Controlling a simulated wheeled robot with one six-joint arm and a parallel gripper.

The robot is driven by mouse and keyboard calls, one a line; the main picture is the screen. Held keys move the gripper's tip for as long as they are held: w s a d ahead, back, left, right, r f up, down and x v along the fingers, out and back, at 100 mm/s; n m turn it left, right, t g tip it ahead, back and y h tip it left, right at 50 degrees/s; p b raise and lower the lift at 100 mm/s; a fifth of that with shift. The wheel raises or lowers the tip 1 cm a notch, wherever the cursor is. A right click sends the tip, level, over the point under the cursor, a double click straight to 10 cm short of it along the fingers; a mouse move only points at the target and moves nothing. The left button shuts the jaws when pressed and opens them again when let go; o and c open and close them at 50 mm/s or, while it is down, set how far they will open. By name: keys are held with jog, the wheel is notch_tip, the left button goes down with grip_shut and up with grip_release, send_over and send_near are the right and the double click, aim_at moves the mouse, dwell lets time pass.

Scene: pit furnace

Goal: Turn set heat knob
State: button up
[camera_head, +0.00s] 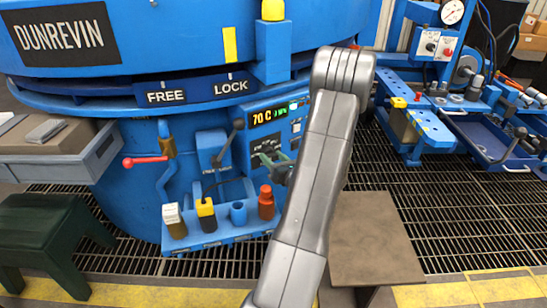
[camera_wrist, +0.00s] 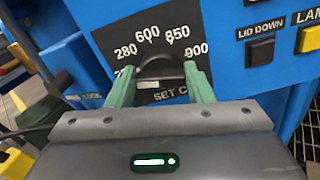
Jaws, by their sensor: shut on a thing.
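The set heat knob (camera_wrist: 158,66) is a dark round knob on a black dial plate. Numbers around it read 280, 600, 850 and 900, and "SET C" shows below, partly hidden. My gripper (camera_wrist: 160,82) has its two green fingers on either side of the knob, shut on it. In the head view, my gripper (camera_head: 271,160) is at the blue control panel, just below a display (camera_head: 268,117) reading 70 C. My grey arm covers the panel's right side, and the knob itself is hard to make out there.
A black "LID DOWN" button (camera_wrist: 260,50) and a yellow lamp button (camera_wrist: 309,38) are right of the dial. A dark lever (camera_head: 230,143) stands left of the panel. A blue rack (camera_head: 222,229) with several coloured items is below. A brown plate (camera_head: 375,240) is at right.

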jog(key=m+p, duration=0.2)
jog(key=m, duration=0.1)
jog(key=shift+r+p, duration=0.15)
jog(key=shift+p, duration=0.2)
jog(key=m+p, duration=0.3)
jog(key=m, duration=0.1)
jog(key=shift+d+m+p, duration=0.15)
jog(key=shift+m+p, duration=0.15)
jog(key=m+p, duration=0.1)
jog(key=m, duration=0.1)
jog(key=m+p, duration=0.2)
jog(key=shift+w+f, duration=0.1)
jog(key=shift+f, duration=0.1)
jog(key=shift+f+m+p, duration=0.2)
jog(key=shift+m+p, duration=0.55)
jog(key=shift+m, duration=0.85)
jog(key=o, duration=1)
jog(key=shift+d, duration=0.1)
